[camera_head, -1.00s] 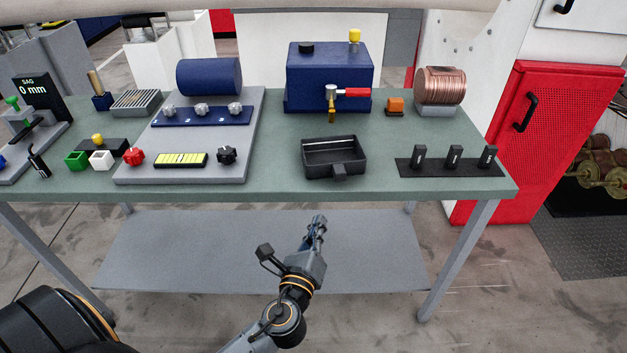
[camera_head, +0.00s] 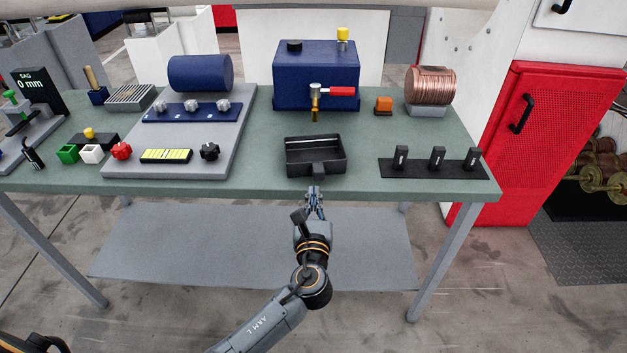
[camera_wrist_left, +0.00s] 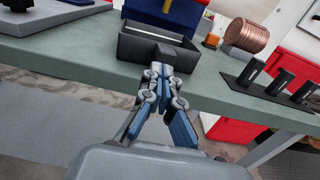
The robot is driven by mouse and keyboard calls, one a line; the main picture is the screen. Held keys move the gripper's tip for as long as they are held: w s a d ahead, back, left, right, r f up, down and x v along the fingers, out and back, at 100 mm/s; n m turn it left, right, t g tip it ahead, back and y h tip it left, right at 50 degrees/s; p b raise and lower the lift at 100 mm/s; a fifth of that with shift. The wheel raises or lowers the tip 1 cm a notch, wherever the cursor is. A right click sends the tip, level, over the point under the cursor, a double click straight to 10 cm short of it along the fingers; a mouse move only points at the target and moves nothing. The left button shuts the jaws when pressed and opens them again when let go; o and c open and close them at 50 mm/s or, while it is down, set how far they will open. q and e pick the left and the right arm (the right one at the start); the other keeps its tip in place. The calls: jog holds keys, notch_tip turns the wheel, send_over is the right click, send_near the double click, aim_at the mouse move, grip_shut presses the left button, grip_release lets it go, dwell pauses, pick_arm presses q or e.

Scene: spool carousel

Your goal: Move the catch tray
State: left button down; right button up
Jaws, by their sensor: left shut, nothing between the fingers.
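The catch tray is a black open box (camera_head: 315,156) with a short handle (camera_head: 319,171) toward the table's front edge. It sits on the green tabletop, in front of the blue tank. My left gripper (camera_head: 315,193) is at the front edge of the table, just short of the handle. In the left wrist view the gripper (camera_wrist_left: 160,72) is shut and empty, its fingertips close to the handle of the tray (camera_wrist_left: 160,48). Whether they touch the handle I cannot tell. My right gripper is not in view.
The blue tank (camera_head: 316,74) with a red-handled tap (camera_head: 341,91) stands behind the tray. A black strip with three upright black pieces (camera_head: 430,170) lies to the right. A grey panel (camera_head: 240,105) is to the left. A copper spool (camera_head: 430,85) stands at the back right.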

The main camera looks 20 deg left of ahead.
aim_at(314, 164)
pick_arm(q)
jog(key=x, duration=0.4)
jog(key=shift+w+a, duration=0.1)
jog(key=shift+w, duration=0.3)
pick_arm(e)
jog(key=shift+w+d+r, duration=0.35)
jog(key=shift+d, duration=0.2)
pick_arm(q)
jog(key=x, duration=0.6)
jog(key=shift+w+a+b, duration=0.1)
jog(key=shift+w+b, duration=0.25)
jog(key=shift+b, duration=0.05)
jog(key=shift+w+a, duration=0.1)
jog(key=shift+w, duration=0.15)
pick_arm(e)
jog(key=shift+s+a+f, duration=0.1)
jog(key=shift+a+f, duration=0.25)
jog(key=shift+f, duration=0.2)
